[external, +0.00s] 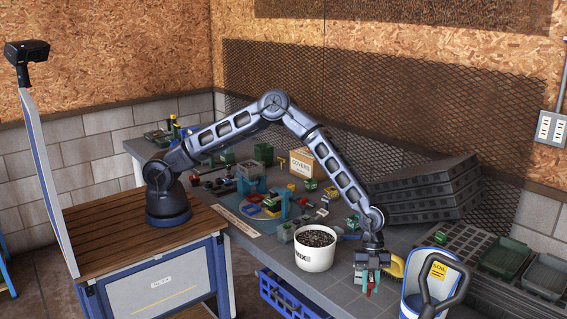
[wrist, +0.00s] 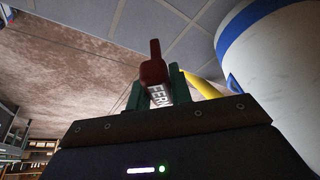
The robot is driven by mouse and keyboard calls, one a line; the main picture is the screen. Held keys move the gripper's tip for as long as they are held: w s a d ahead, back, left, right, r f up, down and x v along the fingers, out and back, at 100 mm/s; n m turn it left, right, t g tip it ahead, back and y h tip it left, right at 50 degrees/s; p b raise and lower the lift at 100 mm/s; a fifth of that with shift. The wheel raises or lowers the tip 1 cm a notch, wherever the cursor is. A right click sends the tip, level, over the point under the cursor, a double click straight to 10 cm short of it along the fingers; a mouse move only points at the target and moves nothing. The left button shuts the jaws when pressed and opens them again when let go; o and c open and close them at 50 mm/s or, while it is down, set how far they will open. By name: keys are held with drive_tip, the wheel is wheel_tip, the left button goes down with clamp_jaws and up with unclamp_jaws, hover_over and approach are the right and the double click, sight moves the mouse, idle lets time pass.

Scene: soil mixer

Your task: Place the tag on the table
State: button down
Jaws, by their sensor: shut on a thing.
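My gripper (external: 371,284) hangs pointing down near the table's front edge, between the white pot and the blue-and-white soil bin. In the wrist view its two green fingers (wrist: 157,90) are shut on the tag (wrist: 153,72). The tag has a dark red body with a narrow tip and a white part with black letters, partly hidden by the fingers. In the external view only a small red bit of the tag (external: 369,288) shows at the fingers. The grey tiled table (external: 330,281) lies beneath and beside the gripper. I cannot tell the tag's exact height above it.
The white pot of soil (external: 315,256) stands left of my gripper, the soil bin (external: 411,288) close on its right. A yellow item (external: 393,266) lies just behind. Small parts crowd the table's middle; black trays (external: 430,190) are stacked behind. A blue crate (external: 285,302) sits below the front edge.

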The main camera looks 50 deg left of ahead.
sight(369, 293)
drive_tip(key=shift+f, duration=2.2)
drive_tip(key=c, duration=1.3)
unclamp_jaws()
drive_tip(key=shift+f, duration=0.1)
drive_tip(key=shift+o, duration=0.2)
drive_tip(key=v, duration=1.2)
drive_tip(key=shift+r, duration=0.2)
